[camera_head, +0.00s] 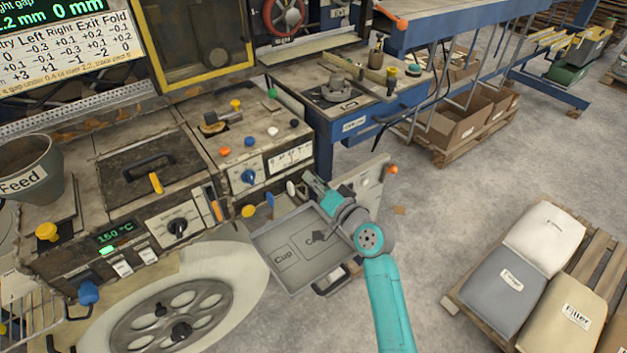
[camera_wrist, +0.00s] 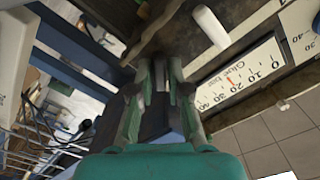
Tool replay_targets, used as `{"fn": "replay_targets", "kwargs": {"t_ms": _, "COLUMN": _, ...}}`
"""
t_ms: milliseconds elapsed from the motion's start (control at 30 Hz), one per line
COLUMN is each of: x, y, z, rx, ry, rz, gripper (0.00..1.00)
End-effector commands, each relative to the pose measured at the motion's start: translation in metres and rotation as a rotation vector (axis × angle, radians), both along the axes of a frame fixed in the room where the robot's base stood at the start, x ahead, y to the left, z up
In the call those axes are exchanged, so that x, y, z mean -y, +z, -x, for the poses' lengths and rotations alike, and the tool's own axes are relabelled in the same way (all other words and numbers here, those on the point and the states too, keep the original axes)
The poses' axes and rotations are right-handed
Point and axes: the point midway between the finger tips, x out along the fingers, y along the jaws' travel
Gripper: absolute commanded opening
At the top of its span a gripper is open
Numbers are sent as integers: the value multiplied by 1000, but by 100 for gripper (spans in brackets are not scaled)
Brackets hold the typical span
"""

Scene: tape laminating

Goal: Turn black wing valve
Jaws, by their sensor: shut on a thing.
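My gripper (camera_head: 308,182) is at the lower front of the machine panel, at the right end of a row of wing valves. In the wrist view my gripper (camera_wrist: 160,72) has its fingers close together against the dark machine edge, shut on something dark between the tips. It fits the black wing valve, but the fingers and shadow hide most of it, and I cannot make out its angle. The white wing valve (camera_head: 291,188) is just left of my gripper; it also shows in the wrist view (camera_wrist: 210,27). The blue (camera_head: 270,201) and yellow (camera_head: 248,211) wing valves are further left.
A grey tray marked Cup (camera_head: 278,272) lies below my gripper. The glue bar scale (camera_wrist: 240,75) is close beside the fingers in the wrist view. A blue workbench (camera_head: 350,128) stands behind. Bags on a pallet (camera_head: 505,282) are at the right, with open floor between.

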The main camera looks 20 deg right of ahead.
Motion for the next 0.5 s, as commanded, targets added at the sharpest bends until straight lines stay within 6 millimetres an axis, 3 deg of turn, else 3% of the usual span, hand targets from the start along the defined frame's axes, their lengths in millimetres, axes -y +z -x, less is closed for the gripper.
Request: {"fn": "replay_targets", "kwargs": {"t_ms": 500, "x": 2, "y": -1, "z": 0, "rx": -147, "ry": -2, "rz": -458, "gripper": 0}}
